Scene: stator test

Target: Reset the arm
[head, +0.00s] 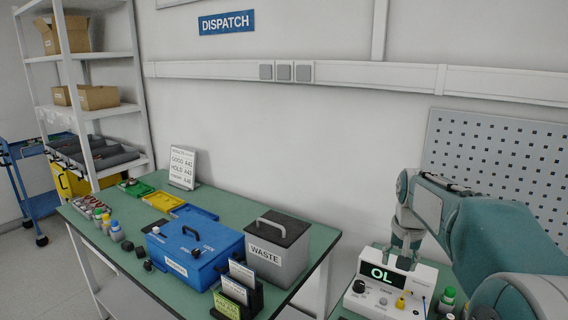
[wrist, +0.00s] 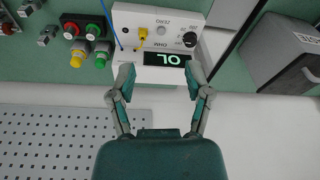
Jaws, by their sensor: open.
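My gripper (wrist: 160,83) is open and empty in the wrist view. Its two fingers stand apart on either side of the lit "OL" display of the white meter (wrist: 170,40). The meter has a black knob, a yellow plug and a blue lead. In the head view my teal arm reaches in from the right, and my gripper (head: 405,250) hangs just behind the meter (head: 375,298). I cannot tell whether it touches the meter.
On the left green table (head: 135,255) stand a blue box (head: 195,252), a grey waste bin (head: 278,250), card holders (head: 238,295) and coloured trays. Red, yellow and green parts (wrist: 85,45) lie beside the meter. A pegboard (head: 500,165) is on the wall behind my arm.

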